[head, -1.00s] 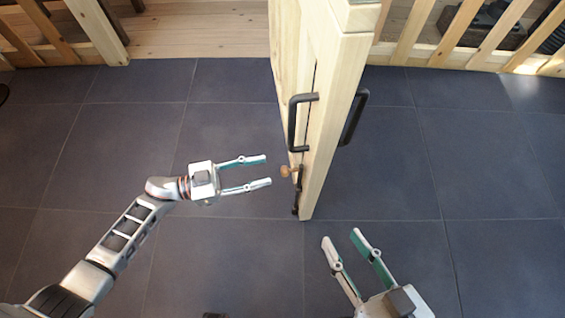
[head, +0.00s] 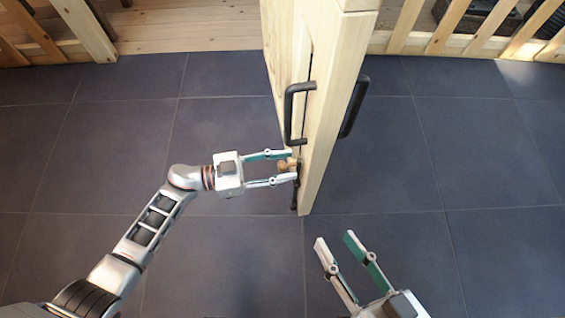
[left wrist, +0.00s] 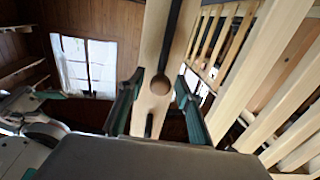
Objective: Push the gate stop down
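The gate (head: 328,110) stands open, edge toward me, in the middle of the head view. The gate stop has a round wooden knob (head: 284,164) low on the gate's left face, with a dark rod (head: 294,198) below it. My left gripper (head: 294,167) is open, its fingertips on either side of the knob. In the left wrist view the knob (left wrist: 161,84) shows between the two open fingers, with a gap on both sides. I cannot tell whether either finger touches it. My right gripper (head: 334,240) is open and empty, right of the gate's lower end.
Black handles are on the gate's left face (head: 291,112) and right face (head: 354,106). A slatted wooden fence (head: 480,45) runs along the back right, with wooden posts at the back left. The dark tiled floor (head: 110,150) is clear on both sides.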

